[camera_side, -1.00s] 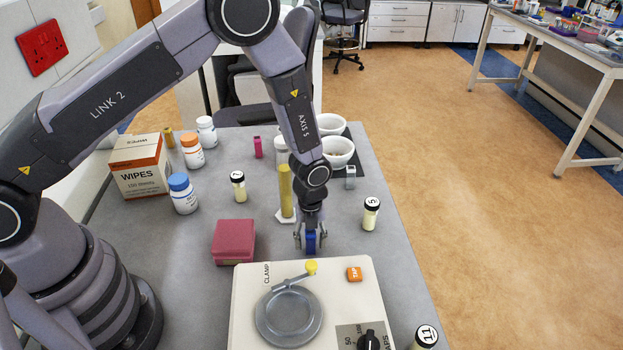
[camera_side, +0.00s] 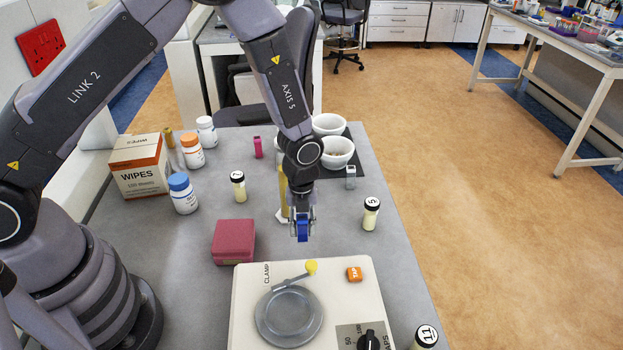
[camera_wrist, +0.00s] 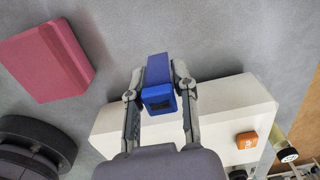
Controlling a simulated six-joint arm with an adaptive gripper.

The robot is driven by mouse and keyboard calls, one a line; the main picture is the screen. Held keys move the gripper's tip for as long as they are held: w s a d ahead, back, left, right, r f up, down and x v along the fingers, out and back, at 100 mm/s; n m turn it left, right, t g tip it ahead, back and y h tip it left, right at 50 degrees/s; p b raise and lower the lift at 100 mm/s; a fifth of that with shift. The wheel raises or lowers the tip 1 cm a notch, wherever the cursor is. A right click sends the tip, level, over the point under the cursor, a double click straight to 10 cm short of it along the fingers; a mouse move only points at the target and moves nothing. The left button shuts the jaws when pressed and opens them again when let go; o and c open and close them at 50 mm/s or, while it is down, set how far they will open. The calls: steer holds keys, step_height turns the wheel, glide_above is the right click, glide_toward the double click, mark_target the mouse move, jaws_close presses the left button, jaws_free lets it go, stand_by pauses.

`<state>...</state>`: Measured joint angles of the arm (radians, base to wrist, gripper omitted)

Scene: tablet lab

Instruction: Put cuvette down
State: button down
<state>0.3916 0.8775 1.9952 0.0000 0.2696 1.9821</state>
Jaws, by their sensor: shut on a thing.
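A blue cuvette (camera_side: 303,228) is held between the fingers of my gripper (camera_side: 302,222) in the side view, behind the white clamp machine. In the wrist view the blue cuvette (camera_wrist: 159,88) sits between the two fingertips of my gripper (camera_wrist: 160,90), which is shut on it. Whether its lower end touches the table is hard to tell. A pink cuvette (camera_side: 258,147) and a grey cuvette (camera_side: 351,177) stand apart farther back on the table.
The white machine (camera_side: 250,290) with its clamp and orange TAP block (camera_side: 354,274) is in front. A red box (camera_side: 233,241) is left, a yellow cylinder (camera_side: 282,190) stands behind my gripper, and vial 5 (camera_side: 371,214) is right. Bare table (camera_side: 335,235) lies between.

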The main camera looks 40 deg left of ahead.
steer(key=s+a+r, duration=0.5)
steer(key=s+r, duration=0.3)
steer(key=s, duration=0.3)
steer(key=w+a+r+n, duration=0.1)
steer(key=a+r+n, duration=0.25)
steer(key=a, duration=0.45)
steer(key=w+a+r+n, duration=0.1)
steer(key=a+r+n, duration=0.2)
steer(key=a+n, duration=0.35)
steer(key=s+a+r+n, duration=0.3)
steer(key=s+a+n, duration=0.15)
steer(key=a, duration=0.35)
steer(key=s+a+r+n, duration=0.3)
steer(key=s+a+n, duration=0.15)
steer(key=a, duration=0.35)
glide_above(137, 150)
steer(key=shift+m, duration=0.4)
steer(key=f, duration=0.9)
steer(key=shift+s+d, duration=0.25)
steer(key=shift+d, duration=0.05)
steer(key=shift+w+a+f, duration=0.25)
steer(key=shift+f, duration=1.65)
steer(key=shift+f, duration=0.15)
